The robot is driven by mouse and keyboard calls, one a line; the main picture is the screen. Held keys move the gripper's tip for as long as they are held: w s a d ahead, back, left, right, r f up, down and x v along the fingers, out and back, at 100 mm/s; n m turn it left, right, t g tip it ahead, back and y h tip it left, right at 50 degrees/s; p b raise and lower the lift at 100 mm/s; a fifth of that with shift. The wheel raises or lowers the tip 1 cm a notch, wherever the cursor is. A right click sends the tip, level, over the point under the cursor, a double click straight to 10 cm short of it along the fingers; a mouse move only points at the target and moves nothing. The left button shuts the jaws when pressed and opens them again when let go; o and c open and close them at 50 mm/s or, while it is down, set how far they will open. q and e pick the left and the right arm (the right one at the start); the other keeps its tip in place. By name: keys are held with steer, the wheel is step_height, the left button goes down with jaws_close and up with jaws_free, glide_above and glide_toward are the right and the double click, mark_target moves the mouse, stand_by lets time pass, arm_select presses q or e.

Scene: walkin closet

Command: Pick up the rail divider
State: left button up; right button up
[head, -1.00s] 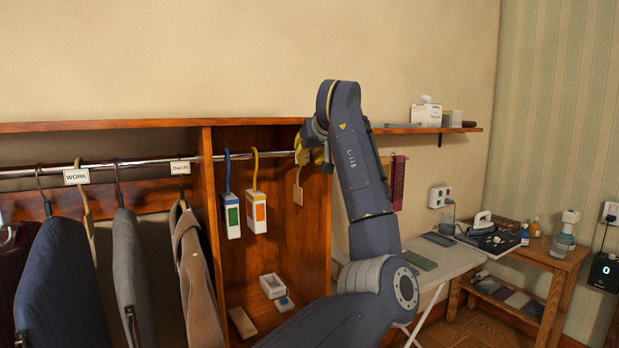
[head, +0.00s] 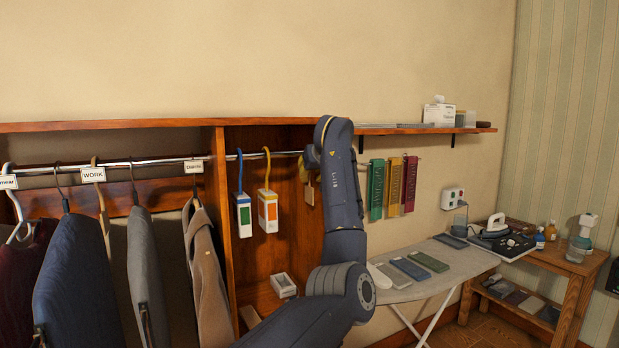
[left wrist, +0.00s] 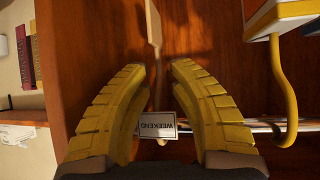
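The rail divider appears to be a thin tan piece (head: 310,193) hanging from the rail in the right bay in the head view. In the left wrist view it shows nearly edge-on as a narrow tan strip (left wrist: 154,30), above a white "WEEKEND" label (left wrist: 158,125). My left gripper (head: 309,163) is at rail height, at the divider's upper part. In the left wrist view its yellow fingers (left wrist: 158,70) are apart, one on each side of the strip, with gaps showing. My left arm hides part of the bay. My right gripper is not in view.
The metal rail (head: 282,153) runs close by the fingers. Two white boxes hang left of the divider, one on a blue hook (head: 243,212), one on a yellow hook (head: 267,210). Jackets (head: 205,265) hang further left. An ironing board (head: 450,262) stands right.

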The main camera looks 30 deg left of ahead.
mark_target(310, 180)
arm_select(q)
steer(key=shift+x, duration=2.4)
steer(key=shift+o, duration=0.3)
steer(key=shift+d+f, duration=0.1)
jaws_close()
